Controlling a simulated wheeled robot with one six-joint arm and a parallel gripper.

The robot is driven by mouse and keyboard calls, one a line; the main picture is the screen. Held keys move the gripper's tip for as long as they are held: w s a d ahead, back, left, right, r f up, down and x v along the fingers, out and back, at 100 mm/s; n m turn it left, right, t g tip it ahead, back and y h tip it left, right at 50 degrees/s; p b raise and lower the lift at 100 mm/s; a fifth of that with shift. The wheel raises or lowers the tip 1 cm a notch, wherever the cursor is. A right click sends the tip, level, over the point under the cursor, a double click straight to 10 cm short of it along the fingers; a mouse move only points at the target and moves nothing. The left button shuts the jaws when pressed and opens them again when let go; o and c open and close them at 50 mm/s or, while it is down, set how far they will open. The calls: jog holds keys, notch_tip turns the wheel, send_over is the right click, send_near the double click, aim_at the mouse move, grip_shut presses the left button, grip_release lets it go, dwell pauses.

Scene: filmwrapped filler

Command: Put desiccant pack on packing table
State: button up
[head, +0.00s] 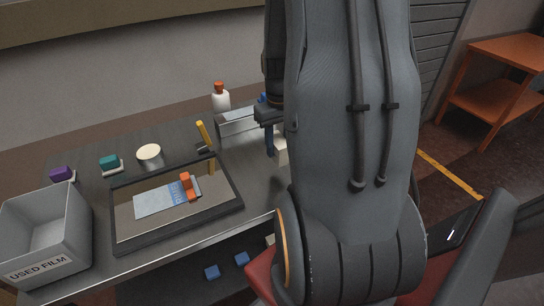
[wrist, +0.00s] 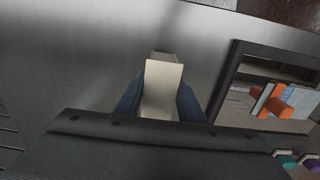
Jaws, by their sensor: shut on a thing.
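My gripper (head: 273,141) is over the right part of the steel-topped table (head: 185,245), partly hidden by my arm in the head view. Its blue fingers (wrist: 160,100) are shut on a pale cream block, which looks like the desiccant pack (head: 281,152). The pack (wrist: 163,88) stands out between the fingers in the wrist view, with bare steel around it. Whether its underside touches the steel cannot be told. An orange table (head: 510,50) stands at the back right; no label shows which table is the packing table.
A grey "USED FILM" bin (head: 70,235) stands left. A white bottle (head: 220,100) with a red cap stands behind, near a metal holder (head: 238,122). Blue blocks (head: 212,272) lie below.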

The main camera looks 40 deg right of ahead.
aim_at(279, 140)
jog(key=shift+f+p, duration=0.5)
jog(key=shift+f, duration=2.4)
jog(key=shift+f, duration=0.15)
jog(key=o, duration=1.2)
notch_tip(279, 140, up, 12)
jog(key=shift+r+b, duration=0.2)
jog(key=shift+b, duration=1.05)
jog(key=s+a+n, duration=0.1)
jog(key=a, duration=0.7)
jog(key=s+a, duration=0.1)
jog(key=a, duration=0.7)
jog(key=a+n+t, duration=0.1)
jog(key=a, duration=0.7)
jog(key=shift+s+a+n, duration=0.25)
jog(key=shift+s+n, duration=0.05)
jog(key=shift+s, duration=0.1)
